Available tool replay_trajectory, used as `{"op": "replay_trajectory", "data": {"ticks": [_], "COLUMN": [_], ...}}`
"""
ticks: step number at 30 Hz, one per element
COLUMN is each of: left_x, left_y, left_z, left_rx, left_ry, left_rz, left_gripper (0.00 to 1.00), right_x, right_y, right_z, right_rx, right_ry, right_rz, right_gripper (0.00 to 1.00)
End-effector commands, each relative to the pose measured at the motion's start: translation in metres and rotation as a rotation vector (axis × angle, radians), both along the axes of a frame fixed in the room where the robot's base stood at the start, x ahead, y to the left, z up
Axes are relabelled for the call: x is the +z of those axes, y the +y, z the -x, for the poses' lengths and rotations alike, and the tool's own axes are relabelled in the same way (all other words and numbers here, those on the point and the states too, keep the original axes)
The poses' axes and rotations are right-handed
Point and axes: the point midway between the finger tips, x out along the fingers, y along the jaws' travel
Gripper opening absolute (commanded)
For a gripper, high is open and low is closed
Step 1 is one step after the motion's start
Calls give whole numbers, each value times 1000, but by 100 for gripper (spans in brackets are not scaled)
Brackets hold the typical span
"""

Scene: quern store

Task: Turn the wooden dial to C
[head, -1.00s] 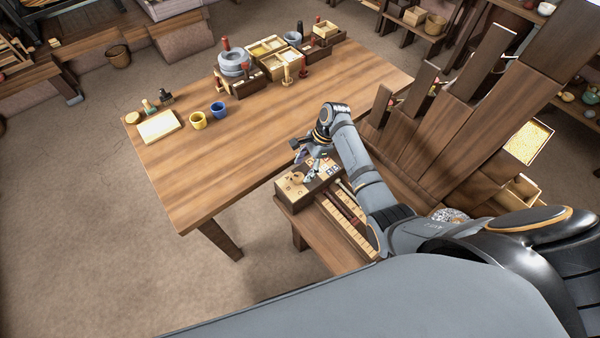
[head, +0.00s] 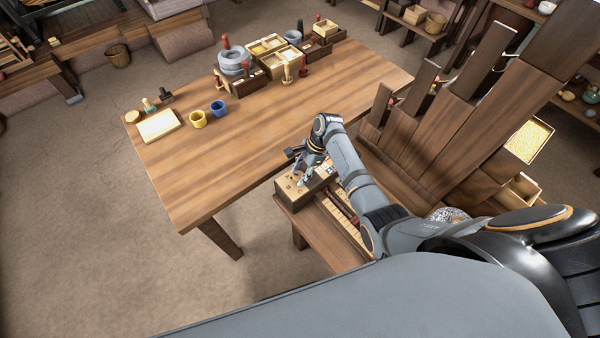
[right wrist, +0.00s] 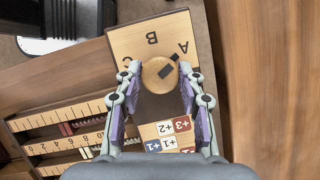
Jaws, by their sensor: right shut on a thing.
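In the right wrist view the wooden dial (right wrist: 157,80) is a pale round disc with a dark pointer bar. It sits on a pale-topped box (right wrist: 122,44) marked A, B and C. The pointer is directed to the upper right, towards A; C is on the left side of the dial. My right gripper (right wrist: 160,77) is shut on the dial, with one fingertip at each side of it. In the head view my right gripper (head: 302,176) is over the box (head: 287,196) and mostly hides the dial. My left gripper is not in view.
Beside the box are number-marked wooden strips (right wrist: 75,112) with coloured rods, and small plus-number tiles (right wrist: 166,130). The large table (head: 260,130) adjoins, with yellow (head: 198,119) and blue (head: 218,108) cups. Tall wooden panels (head: 430,125) stand to the right of my arm.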

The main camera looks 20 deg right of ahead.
Motion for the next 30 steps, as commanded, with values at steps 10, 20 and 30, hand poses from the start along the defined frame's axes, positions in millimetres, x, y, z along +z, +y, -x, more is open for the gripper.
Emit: {"op": "replay_trajectory", "data": {"ticks": [10, 20, 30], "left_x": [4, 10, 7], "left_y": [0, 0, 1], "left_z": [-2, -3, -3], "left_rx": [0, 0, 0], "left_ry": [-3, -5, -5], "left_rz": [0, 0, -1], "left_gripper": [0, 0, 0], "right_x": [1, 1, -1], "right_y": [0, 1, 2], "right_z": [0, -2, -4], "right_rx": [68, 327, 652], "right_ry": [3, 5, 3], "right_rz": [-1, 0, 0], "right_gripper": [7, 7, 7]}}
